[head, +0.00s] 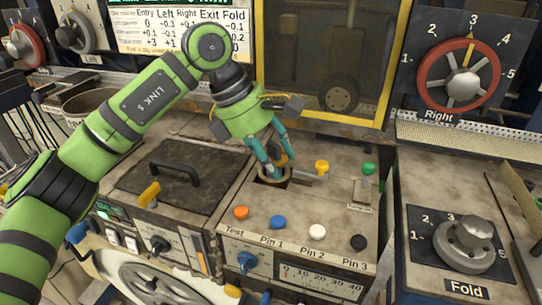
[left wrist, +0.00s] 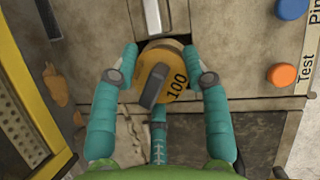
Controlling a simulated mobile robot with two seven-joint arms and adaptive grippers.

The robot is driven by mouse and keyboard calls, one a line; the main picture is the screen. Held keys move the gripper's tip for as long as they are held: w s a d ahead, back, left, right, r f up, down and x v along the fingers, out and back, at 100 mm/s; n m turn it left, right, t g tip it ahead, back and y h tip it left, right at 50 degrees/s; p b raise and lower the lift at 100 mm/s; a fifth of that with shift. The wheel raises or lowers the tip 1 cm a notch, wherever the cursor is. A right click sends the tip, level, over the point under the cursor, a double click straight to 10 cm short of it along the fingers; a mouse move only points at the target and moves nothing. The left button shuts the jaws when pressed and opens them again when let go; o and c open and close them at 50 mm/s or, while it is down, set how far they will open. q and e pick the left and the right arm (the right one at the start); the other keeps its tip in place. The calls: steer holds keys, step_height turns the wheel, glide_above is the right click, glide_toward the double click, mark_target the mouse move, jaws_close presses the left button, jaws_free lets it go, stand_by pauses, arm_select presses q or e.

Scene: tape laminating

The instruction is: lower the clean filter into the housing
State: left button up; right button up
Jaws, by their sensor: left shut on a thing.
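The filter (left wrist: 172,72) is a round yellow-tan piece marked 100 with a grey bar handle, seen in the left wrist view. My left gripper (head: 279,168) is shut on it, with a teal finger on either side. The housing is a dark opening (head: 266,182) in the top of the worn metal panel, right under the fingertips in the head view. The filter is at or just over this opening. The fingers partly cover it, and I cannot tell how deep it sits. My right gripper is in neither view.
Orange (head: 241,213), blue (head: 278,222), white and black buttons stand in front of the opening. Yellow (head: 322,167) and green (head: 368,168) knobs and a small metal lever stand to its right. A dark lid with a black handle (head: 188,168) lies to its left.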

arm_select(q)
steer(key=o, duration=1.2)
steer(key=f, duration=0.2)
steer(key=shift+s+f+g, duration=0.35)
steer(key=shift+s+g, duration=0.05)
steer(key=shift+o, duration=0.2)
steer(key=shift+w+d+f, duration=0.15)
steer(key=shift+w, duration=0.2)
steer(key=shift+s+r, duration=0.1)
steer(key=shift+r, duration=0.1)
steer(key=shift+w+a+r, duration=0.2)
steer(key=shift+a+r, duration=0.1)
steer(key=shift+r, duration=0.3)
steer(key=v, duration=0.7)
steer(key=shift+s+d, duration=0.15)
steer(key=shift+s, duration=0.1)
